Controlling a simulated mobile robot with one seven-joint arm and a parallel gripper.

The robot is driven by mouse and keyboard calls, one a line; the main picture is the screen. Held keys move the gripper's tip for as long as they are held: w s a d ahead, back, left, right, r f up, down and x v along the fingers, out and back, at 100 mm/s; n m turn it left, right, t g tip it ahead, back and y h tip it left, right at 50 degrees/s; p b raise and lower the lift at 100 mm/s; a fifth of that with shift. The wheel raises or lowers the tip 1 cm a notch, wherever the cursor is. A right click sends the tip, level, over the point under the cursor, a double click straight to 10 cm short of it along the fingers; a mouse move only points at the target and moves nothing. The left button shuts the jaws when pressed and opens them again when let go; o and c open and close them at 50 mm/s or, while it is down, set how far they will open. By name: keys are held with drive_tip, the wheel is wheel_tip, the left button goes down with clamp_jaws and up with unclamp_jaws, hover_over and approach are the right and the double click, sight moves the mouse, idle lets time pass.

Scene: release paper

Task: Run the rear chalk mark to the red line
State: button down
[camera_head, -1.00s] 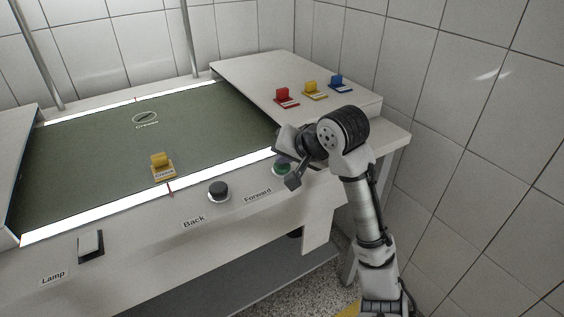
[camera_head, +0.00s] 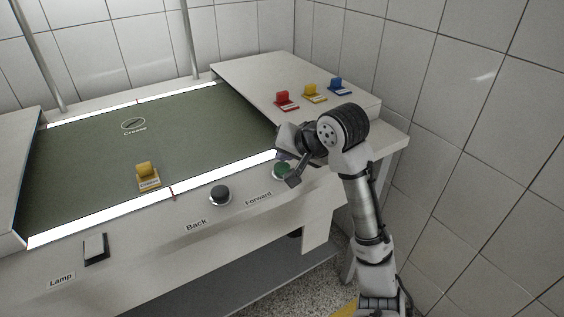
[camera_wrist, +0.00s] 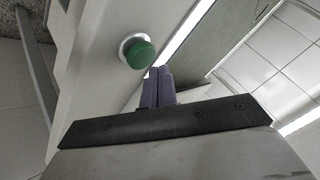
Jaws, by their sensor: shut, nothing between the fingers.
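In the head view, a chalk-like white oval labelled "Crease" (camera_head: 133,124) lies on the green sheet (camera_head: 200,125), toward its rear. A short red line (camera_head: 172,192) crosses the front light strip, and a small red line (camera_head: 137,101) shows on the rear strip. The green Forward button (camera_head: 283,171) is beside my gripper (camera_head: 284,156). In the wrist view my shut, empty fingers (camera_wrist: 159,72) sit just beside the green button (camera_wrist: 140,54); I cannot tell whether they touch it.
A yellow tag block (camera_head: 148,177) stands on the sheet near the front strip. The black Back knob (camera_head: 220,195) and the Lamp switch (camera_head: 95,248) are on the front panel. Red (camera_head: 287,100), yellow (camera_head: 314,92) and blue (camera_head: 340,86) tag blocks stand on the right-hand top.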

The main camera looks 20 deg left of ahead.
sight(285, 169)
wheel_tip(285, 169, up, 5)
drive_tip(key=p, duration=0.5)
drive_tip(key=shift+r, duration=0.1)
idle(0.3)
